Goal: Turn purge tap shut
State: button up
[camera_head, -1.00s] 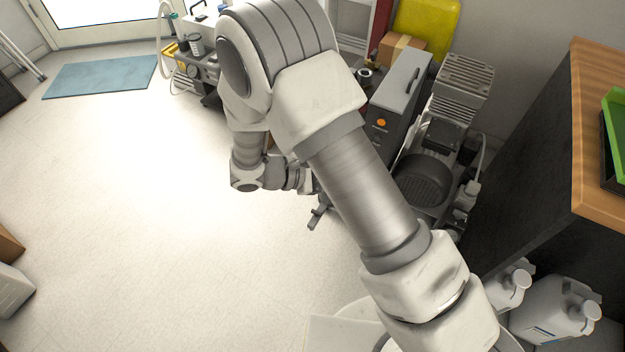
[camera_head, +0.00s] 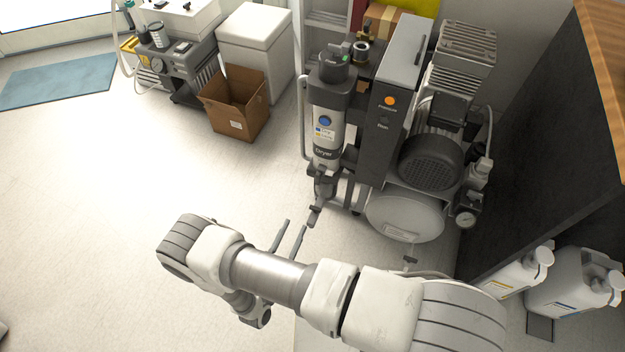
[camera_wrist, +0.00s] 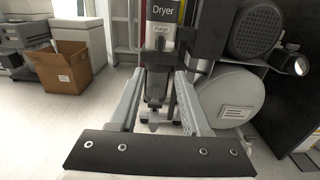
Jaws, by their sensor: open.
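The white dryer column (camera_head: 329,135) stands upright on the left side of the compressor. A dark tap assembly, which I take as the purge tap (camera_head: 314,216), hangs below it with its lever pointing down toward the floor. In the wrist view the tap (camera_wrist: 154,92) lies between the fingers, below a small label that seems to read Purge (camera_wrist: 163,29). My gripper (camera_head: 295,225) is open and empty, just left of and short of the tap in the head view. Its fingers also frame the wrist view (camera_wrist: 159,76). I cannot tell how far the lever is turned.
The rounded tank (camera_head: 405,215), with a gauge (camera_head: 466,218) at its right, stands right of the dryer. A small dark handle (camera_head: 410,261) sits below the tank. An open cardboard box (camera_head: 238,108) is behind left. White jugs (camera_head: 575,285) stand right.

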aim_at(317, 179)
jog(key=b+x, duration=0.3)
jog(key=x, duration=1.4)
jog(key=shift+w+b, duration=0.15)
jog(key=shift+b, duration=0.25)
grip_shut()
